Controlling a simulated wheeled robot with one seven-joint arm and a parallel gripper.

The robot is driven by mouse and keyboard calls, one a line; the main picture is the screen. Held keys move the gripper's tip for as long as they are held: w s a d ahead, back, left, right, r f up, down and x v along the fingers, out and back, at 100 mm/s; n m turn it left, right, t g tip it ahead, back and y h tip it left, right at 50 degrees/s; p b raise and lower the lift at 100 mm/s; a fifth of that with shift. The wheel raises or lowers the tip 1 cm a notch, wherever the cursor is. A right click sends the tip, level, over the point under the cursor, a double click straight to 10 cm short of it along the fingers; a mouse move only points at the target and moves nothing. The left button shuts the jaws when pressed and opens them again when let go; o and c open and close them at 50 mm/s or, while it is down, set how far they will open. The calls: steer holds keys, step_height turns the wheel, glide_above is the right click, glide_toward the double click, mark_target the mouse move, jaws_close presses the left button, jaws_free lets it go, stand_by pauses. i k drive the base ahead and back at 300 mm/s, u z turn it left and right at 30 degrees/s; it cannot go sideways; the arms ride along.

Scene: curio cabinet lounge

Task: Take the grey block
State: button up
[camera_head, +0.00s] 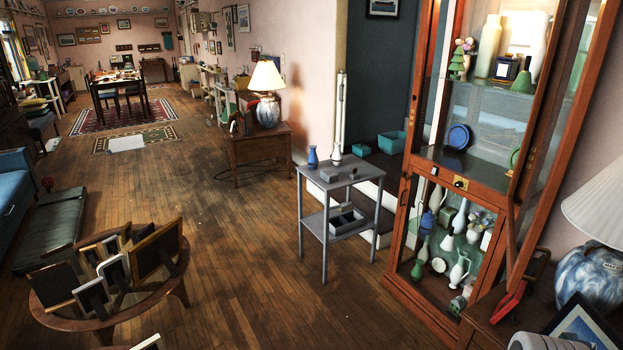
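A small grey block-like item (329,174) lies on top of the grey two-tier side table (313,188), near the middle of the picture. It is small in the picture, and its colour is close to the tabletop. A blue vase (312,158) and a white-and-dark vase (336,155) stand behind it on the same top. A smaller, indistinct item lies to its right.
A tall glass-fronted wooden cabinet (398,270) full of vases stands right of the side table. A wooden table with a lit lamp (268,112) stands behind left. A round table with picture frames (148,312) is at front left. The wooden floor between is clear.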

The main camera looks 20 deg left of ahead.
mark_target(330, 177)
steer(key=u, duration=0.55)
steer(key=i, duration=3.5)
steer(key=u, duration=1.65)
